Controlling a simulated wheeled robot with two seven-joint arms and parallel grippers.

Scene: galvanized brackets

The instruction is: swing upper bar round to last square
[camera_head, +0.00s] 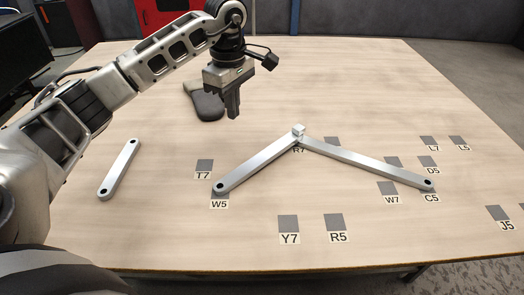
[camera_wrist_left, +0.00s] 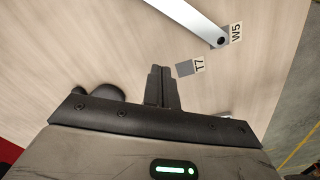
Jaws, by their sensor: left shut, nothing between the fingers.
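Two silver bars meet under a small pale block (camera_head: 298,131) at square R7. The left bar (camera_head: 255,164) runs down to square W5 (camera_head: 219,192), its end hole over that square. The right bar (camera_head: 365,164) runs to square C5 (camera_head: 431,186), its end hole there. I cannot tell which bar lies on top at the joint. My left gripper (camera_head: 233,113) is shut and empty, above the table behind the left bar. The left wrist view shows its closed fingers (camera_wrist_left: 161,86) apart from the left bar (camera_wrist_left: 190,15). My right gripper is not in view.
A loose silver bar (camera_head: 119,169) lies at the left. A dark grey-green object (camera_head: 205,103) lies behind my left gripper. Marked squares include T7 (camera_head: 204,165), Y7 (camera_head: 288,223), R5 (camera_head: 334,222), W7 (camera_head: 388,188) and J5 (camera_head: 497,213). The back right of the table is clear.

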